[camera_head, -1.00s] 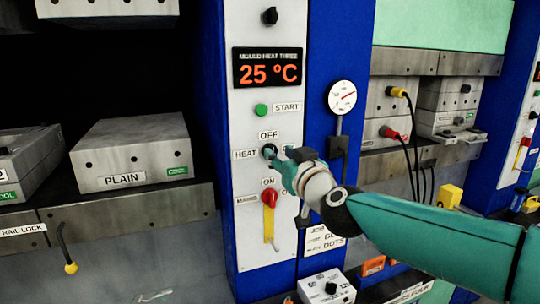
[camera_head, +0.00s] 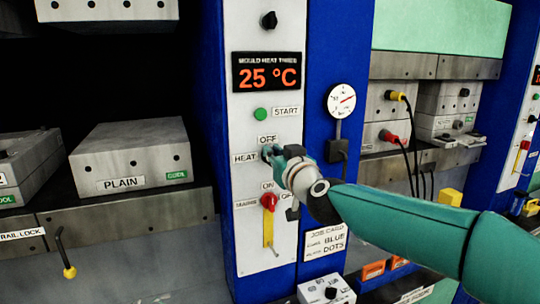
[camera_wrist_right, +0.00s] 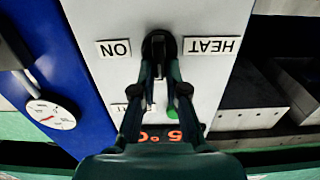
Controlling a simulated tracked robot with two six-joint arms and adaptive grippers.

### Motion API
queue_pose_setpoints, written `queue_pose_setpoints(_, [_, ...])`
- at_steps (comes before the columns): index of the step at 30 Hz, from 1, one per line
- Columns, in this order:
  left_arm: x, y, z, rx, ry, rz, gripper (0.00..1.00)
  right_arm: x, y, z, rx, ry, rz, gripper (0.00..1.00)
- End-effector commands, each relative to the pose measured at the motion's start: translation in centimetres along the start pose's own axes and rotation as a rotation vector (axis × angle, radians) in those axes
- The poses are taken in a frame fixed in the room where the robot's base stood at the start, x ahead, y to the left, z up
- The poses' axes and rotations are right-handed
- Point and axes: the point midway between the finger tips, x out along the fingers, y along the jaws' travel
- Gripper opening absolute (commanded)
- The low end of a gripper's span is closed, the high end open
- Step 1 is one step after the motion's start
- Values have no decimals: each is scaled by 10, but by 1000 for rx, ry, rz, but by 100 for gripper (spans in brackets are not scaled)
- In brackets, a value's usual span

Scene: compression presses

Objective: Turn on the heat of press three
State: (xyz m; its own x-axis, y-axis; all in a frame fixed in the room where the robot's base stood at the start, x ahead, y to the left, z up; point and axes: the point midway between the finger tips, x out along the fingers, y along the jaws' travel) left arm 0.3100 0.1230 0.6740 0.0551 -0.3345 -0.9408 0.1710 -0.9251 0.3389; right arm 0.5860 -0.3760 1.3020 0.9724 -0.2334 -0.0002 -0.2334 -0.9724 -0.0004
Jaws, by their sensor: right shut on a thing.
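The press three panel (camera_head: 245,110) is white, with a display (camera_head: 268,72) reading MOULD HEAT THREE, 25 °C. The black heat knob (camera_wrist_right: 160,45) sits between the ON and HEAT labels in the right wrist view, which shows the panel upside down. My right gripper (camera_head: 268,153) is at this knob, right of the HEAT label (camera_head: 244,158) and under the OFF label (camera_head: 267,140). Its two fingers (camera_wrist_right: 160,72) are shut on the knob and mostly hide it in the head view. The knob's exact setting is hard to tell. My left gripper is out of view.
A green START button (camera_head: 260,114) lies above the heat knob. A pressure gauge (camera_head: 341,100) stands on the blue column to the right. A PLAIN mould block (camera_head: 125,155) is at left.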

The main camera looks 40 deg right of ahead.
Motion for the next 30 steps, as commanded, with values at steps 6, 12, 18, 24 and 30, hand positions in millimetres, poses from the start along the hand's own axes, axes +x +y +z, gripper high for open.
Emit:
queue_pose_setpoints(6, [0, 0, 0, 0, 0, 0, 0, 0, -5, 1, 8, -3, -7, 0])
queue_pose_setpoints(12, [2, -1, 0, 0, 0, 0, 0, 1, -2, 1, 64, -3, -8, 0])
queue_pose_setpoints(18, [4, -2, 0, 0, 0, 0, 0, 1, 1, 1, 184, -2, -6, 0])
queue_pose_setpoints(24, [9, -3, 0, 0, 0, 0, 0, 0, 4, 2, 357, -1, -5, 0])
queue_pose_setpoints(30, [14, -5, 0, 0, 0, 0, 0, 0, 8, 4, 547, 0, -3, 0])
